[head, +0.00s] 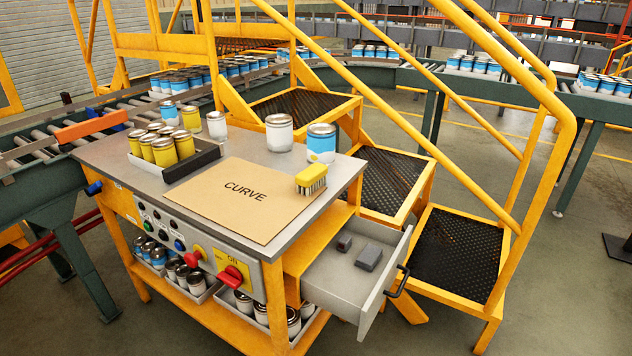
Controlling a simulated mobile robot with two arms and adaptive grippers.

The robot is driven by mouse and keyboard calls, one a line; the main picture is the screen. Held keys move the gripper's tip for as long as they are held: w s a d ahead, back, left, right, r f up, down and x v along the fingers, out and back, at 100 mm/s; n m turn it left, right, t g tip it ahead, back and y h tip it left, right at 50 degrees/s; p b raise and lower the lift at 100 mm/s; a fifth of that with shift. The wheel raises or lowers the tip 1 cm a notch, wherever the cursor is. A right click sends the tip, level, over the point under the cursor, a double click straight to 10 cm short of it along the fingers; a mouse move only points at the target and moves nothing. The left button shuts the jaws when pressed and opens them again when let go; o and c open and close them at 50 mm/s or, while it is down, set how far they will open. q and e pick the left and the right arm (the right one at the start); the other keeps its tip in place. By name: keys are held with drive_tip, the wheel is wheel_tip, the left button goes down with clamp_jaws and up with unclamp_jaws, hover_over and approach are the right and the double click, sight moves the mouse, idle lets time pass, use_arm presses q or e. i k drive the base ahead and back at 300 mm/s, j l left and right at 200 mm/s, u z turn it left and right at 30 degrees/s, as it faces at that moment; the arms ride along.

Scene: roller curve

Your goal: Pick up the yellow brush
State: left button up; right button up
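The yellow brush (311,178) lies near the right end of the brown board marked CURVE (215,207), on top of the grey workbench (255,147). Its yellow back faces up and its grey bristles show on the near side. Nothing touches it from above. Neither of my grippers is in the head view.
A white can (279,133) and a blue-white can (321,143) stand behind the brush. An open drawer (342,290) juts out below right. Yellow stair rails (455,155) rise behind.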

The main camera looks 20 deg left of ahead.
sight(307, 180)
drive_tip(key=i+l+u, duration=0.3)
drive_tip(key=i+l, duration=0.15)
drive_tip(key=l, duration=0.2)
drive_tip(key=i+l+u, duration=0.15)
drive_tip(key=l, duration=0.2)
drive_tip(key=i, duration=0.05)
